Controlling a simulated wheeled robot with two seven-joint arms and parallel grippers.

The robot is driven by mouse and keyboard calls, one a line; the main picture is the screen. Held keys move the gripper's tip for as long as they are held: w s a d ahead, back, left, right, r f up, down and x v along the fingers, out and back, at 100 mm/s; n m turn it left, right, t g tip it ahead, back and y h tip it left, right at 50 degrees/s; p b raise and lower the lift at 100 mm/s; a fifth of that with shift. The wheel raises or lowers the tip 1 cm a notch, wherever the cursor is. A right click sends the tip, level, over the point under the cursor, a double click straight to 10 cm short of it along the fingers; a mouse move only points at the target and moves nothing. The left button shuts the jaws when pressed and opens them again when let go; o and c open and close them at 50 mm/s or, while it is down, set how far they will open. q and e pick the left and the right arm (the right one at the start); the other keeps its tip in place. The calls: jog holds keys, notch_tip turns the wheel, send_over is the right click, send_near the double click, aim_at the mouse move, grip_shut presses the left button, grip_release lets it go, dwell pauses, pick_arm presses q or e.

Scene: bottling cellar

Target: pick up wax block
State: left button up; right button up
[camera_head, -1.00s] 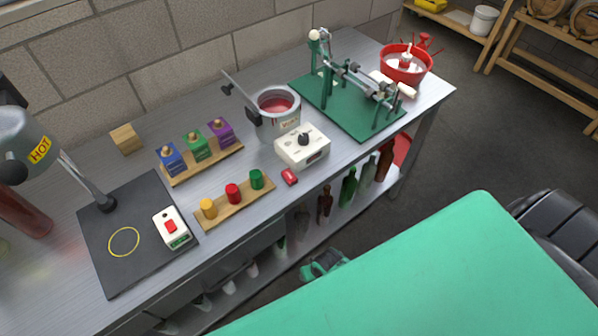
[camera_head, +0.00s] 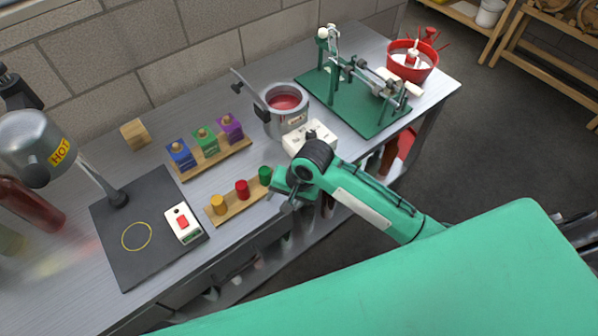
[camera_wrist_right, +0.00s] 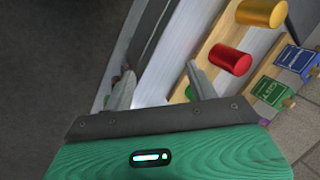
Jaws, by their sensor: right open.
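I see no piece I can pick out for certain as the wax block; the small red block by the white control box is hidden behind my right arm in the head view. My right gripper (camera_head: 284,192) is over the table's front edge, beside the green end of the peg rack. In the right wrist view its jaws (camera_wrist_right: 161,84) are open, with nothing seen held between them. The red peg (camera_wrist_right: 230,61) and yellow peg (camera_wrist_right: 262,12) are to the right of the jaws there. My left gripper is out of view.
The peg rack (camera_head: 229,215) and the rack of blue, green and purple blocks (camera_head: 213,160) stand close by. Behind are the white control box (camera_head: 318,133) and a pot of red wax (camera_head: 285,104). A lamp (camera_head: 40,140) and black mat (camera_head: 125,270) are left.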

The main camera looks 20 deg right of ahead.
jog(key=w+d+r+m+g+h, duration=0.2)
jog(key=w+d+r+m, duration=0.6)
jog(key=w+r+m, duration=0.2)
jog(key=f, duration=0.2)
jog(key=f+p, duration=0.1)
jog(key=f, duration=0.2)
jog(key=f+p, duration=0.1)
jog(key=f, duration=0.2)
jog(key=shift+a, duration=0.4)
jog(key=shift+f+p, duration=0.25)
jog(key=shift+p, duration=0.15)
notch_tip(320, 180, down, 4)
jog(key=shift+s+r+p, duration=0.1)
jog(key=shift+r+p, duration=0.1)
jog(key=shift+p, duration=0.55)
jog(key=shift+a+f, duration=0.1)
jog(key=shift+f, duration=0.5)
jog(key=c, duration=0.8)
